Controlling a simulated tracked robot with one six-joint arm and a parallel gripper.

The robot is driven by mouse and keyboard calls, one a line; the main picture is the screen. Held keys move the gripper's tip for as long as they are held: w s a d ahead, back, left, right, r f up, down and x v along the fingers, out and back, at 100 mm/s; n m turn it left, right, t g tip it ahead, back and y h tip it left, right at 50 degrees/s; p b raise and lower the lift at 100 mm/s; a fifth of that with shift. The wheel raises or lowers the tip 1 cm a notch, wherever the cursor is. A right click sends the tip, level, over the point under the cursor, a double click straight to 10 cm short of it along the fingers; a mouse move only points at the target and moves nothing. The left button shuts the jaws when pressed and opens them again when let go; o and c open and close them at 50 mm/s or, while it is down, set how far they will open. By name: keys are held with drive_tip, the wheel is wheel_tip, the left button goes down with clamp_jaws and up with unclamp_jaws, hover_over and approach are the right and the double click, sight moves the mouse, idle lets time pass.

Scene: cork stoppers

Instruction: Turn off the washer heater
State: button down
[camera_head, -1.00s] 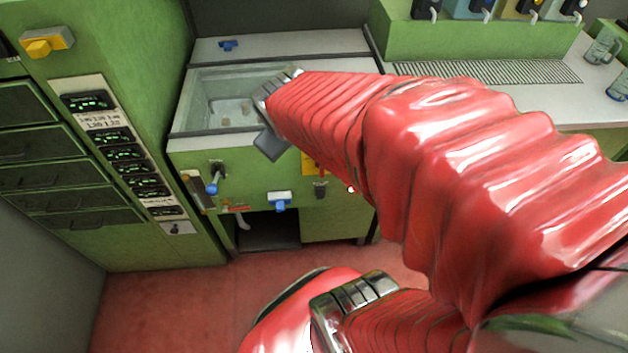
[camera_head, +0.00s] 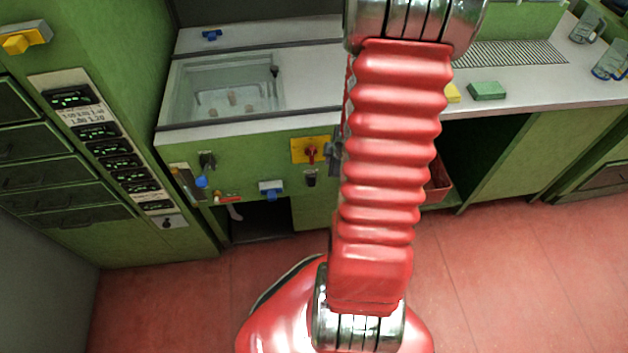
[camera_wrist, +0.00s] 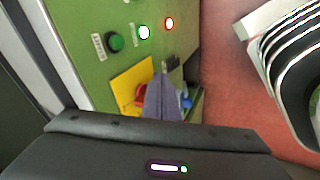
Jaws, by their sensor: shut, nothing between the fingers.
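The washer is a green cabinet (camera_head: 240,160) with a water-filled basin (camera_head: 228,92) in its top, at left centre in the head view. A yellow plate (camera_head: 299,145) with a red rotary switch (camera_head: 311,153) is on its front. In the wrist view the yellow plate (camera_wrist: 127,80) and red switch (camera_wrist: 139,96) show beside my gripper (camera_wrist: 163,78). My gripper is shut and empty, its fingers partly covering the switch; I cannot tell if they touch.
A blue-handled tap (camera_head: 202,178), another blue handle (camera_head: 270,188) and a dark knob (camera_head: 310,179) share the washer front. A tall green cabinet with displays (camera_head: 110,145) stands left. A counter (camera_head: 540,95) with sponges and mugs is right. Red floor (camera_head: 520,260) is open.

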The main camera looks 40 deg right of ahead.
sight(311, 182)
drive_tip(key=s+a+f+n+t+y, duration=0.1)
drive_tip(key=s+a+f+y, duration=0.2)
drive_tip(key=f, duration=0.5)
drive_tip(key=shift+s+f+n, duration=0.25)
drive_tip(key=shift+s+n, duration=0.15)
drive_tip(key=shift+s, duration=0.3)
drive_tip(key=shift+w+f, duration=0.1)
drive_tip(key=w+d+f, duration=0.1)
drive_tip(key=w+f, duration=0.7)
drive_tip(key=shift+w+d+f, duration=0.35)
drive_tip(key=shift+f, duration=0.05)
